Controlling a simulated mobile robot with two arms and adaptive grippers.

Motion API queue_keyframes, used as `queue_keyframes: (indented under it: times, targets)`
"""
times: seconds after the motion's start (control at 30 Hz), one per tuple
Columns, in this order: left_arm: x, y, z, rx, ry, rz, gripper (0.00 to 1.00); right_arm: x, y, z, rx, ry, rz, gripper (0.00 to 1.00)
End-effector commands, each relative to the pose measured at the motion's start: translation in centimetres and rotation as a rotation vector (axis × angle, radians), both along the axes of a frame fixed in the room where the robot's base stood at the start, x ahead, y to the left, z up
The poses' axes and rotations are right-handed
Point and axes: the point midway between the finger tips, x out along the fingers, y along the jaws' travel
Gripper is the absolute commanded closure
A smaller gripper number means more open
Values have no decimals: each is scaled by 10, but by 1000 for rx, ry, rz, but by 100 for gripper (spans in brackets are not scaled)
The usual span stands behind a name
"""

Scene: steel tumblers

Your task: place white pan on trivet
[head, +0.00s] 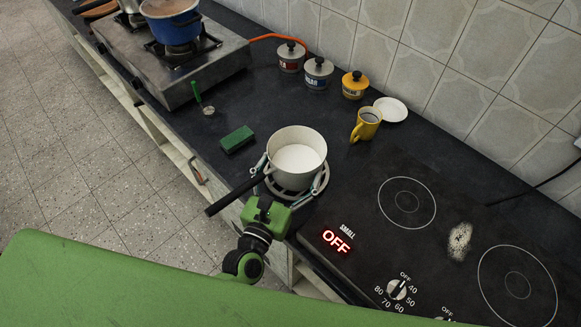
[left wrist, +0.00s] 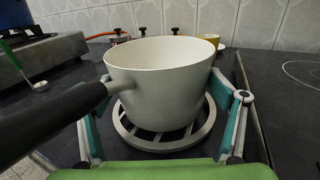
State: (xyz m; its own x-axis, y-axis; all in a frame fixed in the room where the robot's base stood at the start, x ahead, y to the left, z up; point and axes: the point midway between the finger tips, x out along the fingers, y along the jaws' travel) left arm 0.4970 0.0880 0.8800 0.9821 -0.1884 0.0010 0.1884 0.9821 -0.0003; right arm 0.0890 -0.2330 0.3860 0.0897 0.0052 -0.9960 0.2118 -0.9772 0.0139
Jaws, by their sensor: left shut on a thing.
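The white pan (head: 297,158) is upright and empty, with a dark handle pointing to the lower left. It also shows large in the left wrist view (left wrist: 165,85). The round pale slatted trivet (left wrist: 150,146) lies directly under the pan; its near part shows in the head view (head: 291,190). The pan's base appears at the slats, but I cannot tell whether it rests on them. My left gripper (head: 291,176) comes from the counter's front edge. Its fingers are spread along both sides of the pan, shut on it. My right gripper is not in view.
A black cooktop (head: 425,240) lies to the right. A green sponge (head: 237,139) is left of the pan. A yellow mug (head: 366,124), a white saucer (head: 391,109) and small lidded jars stand behind. A gas stove (head: 165,65) with a blue pot (head: 173,25) is at the upper left.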

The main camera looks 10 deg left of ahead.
Motion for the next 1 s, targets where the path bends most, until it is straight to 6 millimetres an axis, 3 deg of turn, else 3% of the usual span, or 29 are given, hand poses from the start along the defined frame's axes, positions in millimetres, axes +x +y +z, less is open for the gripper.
queue_keyframes:
  times: [0.2,0.23,0.27,0.63,0.77,1.0]
  targets:
    - [1,0,-1,0,-7,2,60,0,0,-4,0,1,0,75]
    - [0,0,-3,1,0,0,6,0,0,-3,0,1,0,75]
    - [0,0,-2,1,0,0,0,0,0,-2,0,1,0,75]
    - [-2,0,0,0,2,0,0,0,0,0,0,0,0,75]
    - [-21,4,-3,2,4,-2,0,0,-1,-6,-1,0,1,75]
    - [-72,13,-4,1,5,-3,0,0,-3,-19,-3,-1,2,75]
